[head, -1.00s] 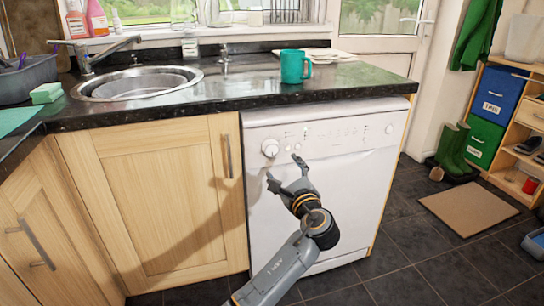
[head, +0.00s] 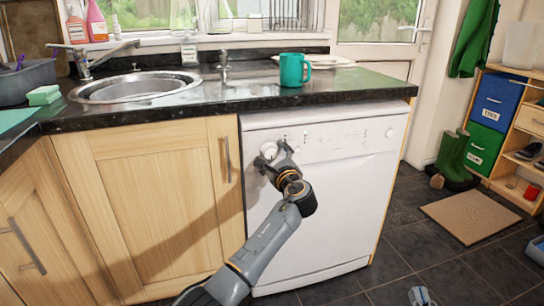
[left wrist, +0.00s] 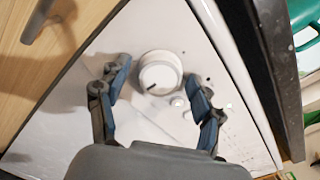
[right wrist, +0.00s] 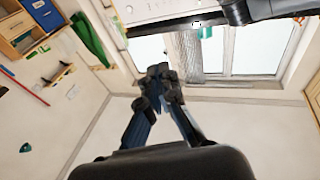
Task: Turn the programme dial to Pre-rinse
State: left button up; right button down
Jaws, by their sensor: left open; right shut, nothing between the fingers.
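The white programme dial (head: 268,150) is at the left end of the control panel on the white dishwasher (head: 325,190). In the left wrist view the dial (left wrist: 161,70) is round, with a dark pointer mark towards the lower left of the picture. My left gripper (head: 273,160) is at the dial, open. Its fingers (left wrist: 159,75) stand on either side of the dial, with visible gaps; I see no clear contact. The panel lettering is too small to read. My right gripper (right wrist: 160,80) is shut and empty; its tip (head: 421,296) shows at the head view's bottom edge.
The dark worktop (head: 230,95) overhangs the dishwasher just above the panel. A teal mug (head: 292,69) stands on it. A cupboard door (head: 150,200) with a metal handle (head: 226,160) is close left of the dial. The dark floor at right is mostly clear around a mat (head: 470,216).

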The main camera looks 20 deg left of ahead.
pick_arm(q)
jog(key=c, duration=1.1)
jog(key=shift+c, duration=0.2)
